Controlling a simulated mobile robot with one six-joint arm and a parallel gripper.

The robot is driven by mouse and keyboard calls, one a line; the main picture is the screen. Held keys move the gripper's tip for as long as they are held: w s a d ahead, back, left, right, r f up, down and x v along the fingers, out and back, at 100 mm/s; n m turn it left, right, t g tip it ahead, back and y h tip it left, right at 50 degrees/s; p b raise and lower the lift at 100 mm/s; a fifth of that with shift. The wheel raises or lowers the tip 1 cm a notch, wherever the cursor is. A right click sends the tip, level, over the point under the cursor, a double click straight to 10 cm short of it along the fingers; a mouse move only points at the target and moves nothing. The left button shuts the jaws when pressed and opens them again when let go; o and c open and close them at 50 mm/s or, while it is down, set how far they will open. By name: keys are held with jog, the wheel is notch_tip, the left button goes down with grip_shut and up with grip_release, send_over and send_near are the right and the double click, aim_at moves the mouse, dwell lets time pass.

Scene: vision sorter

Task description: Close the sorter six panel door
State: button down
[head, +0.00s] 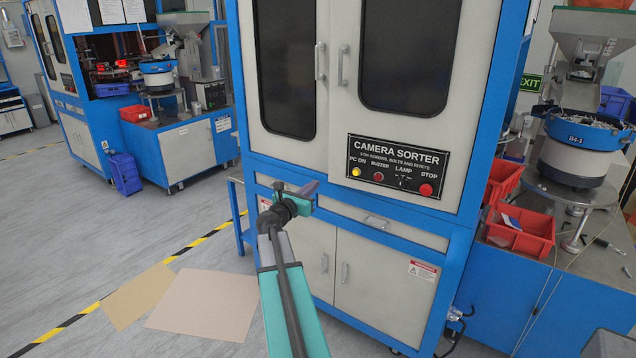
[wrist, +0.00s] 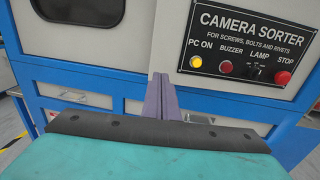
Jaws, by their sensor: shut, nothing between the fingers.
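A blue-framed camera sorter cabinet (head: 240,60) stands in front of me. Its left upper door (head: 318,100) and right upper door (head: 350,45) are pale grey with dark windows and vertical handles near their shared seam. Both look flush or nearly so; I cannot tell if either is slightly ajar. No number six shows, so I cannot tell which door the task names. The black control panel (head: 398,165) also shows in the wrist view (wrist: 248,45). My gripper (head: 312,188) is shut and empty, in front of the cabinet below the upper doors. Its purple fingers (wrist: 160,97) point at the front.
A drawer handle (head: 376,220) and lower doors (head: 385,285) sit below. A feeder bowl (head: 580,130) and red bins (head: 520,232) stand at right. Another sorter (head: 75,130) stands back left. Two flat sheets (head: 205,303) lie on the otherwise open floor at left.

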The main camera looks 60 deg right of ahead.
jog(key=p, duration=0.3)
send_near(334, 167)
jog(key=d, duration=0.3)
jog(key=shift+w+d+p, duration=0.15)
jog(key=shift+d+p, duration=0.25)
jog(key=shift+d, duration=0.45)
jog(key=shift+w+d+p, duration=0.15)
jog(key=shift+d+p, duration=0.2)
jog(key=shift+d, duration=0.55)
